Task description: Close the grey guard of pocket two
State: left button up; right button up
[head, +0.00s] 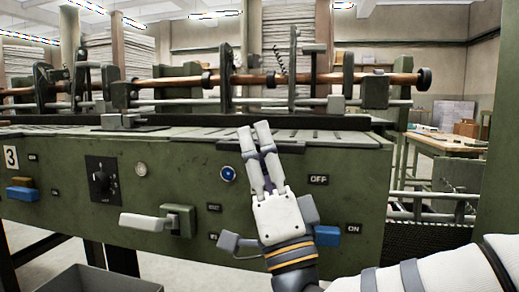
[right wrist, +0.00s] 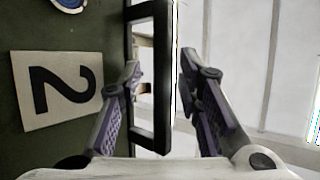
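My right gripper (head: 255,132) stands in front of the green machine's panel with its fingers pointing up, a small gap between them. In the right wrist view my right gripper (right wrist: 166,75) has its fingers apart, nothing clamped. A dark rectangular frame (right wrist: 162,85) lies across the space between them; contact cannot be told. A plate marked 2 (right wrist: 60,90), turned sideways, is left of the fingers; the head view does not show it. Grey flat pieces (head: 345,140) line the machine's top edge; which is the pocket two guard cannot be told. My left gripper is out of view.
The green panel carries a 3 plate (head: 11,157), a black dial (head: 102,178), a blue button (head: 228,173), a pale lever handle (head: 150,222) and OFF and ON labels. A copper-coloured shaft (head: 300,78) runs above. A table (head: 445,144) stands behind at right.

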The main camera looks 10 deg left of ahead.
jog(key=v, duration=1.2)
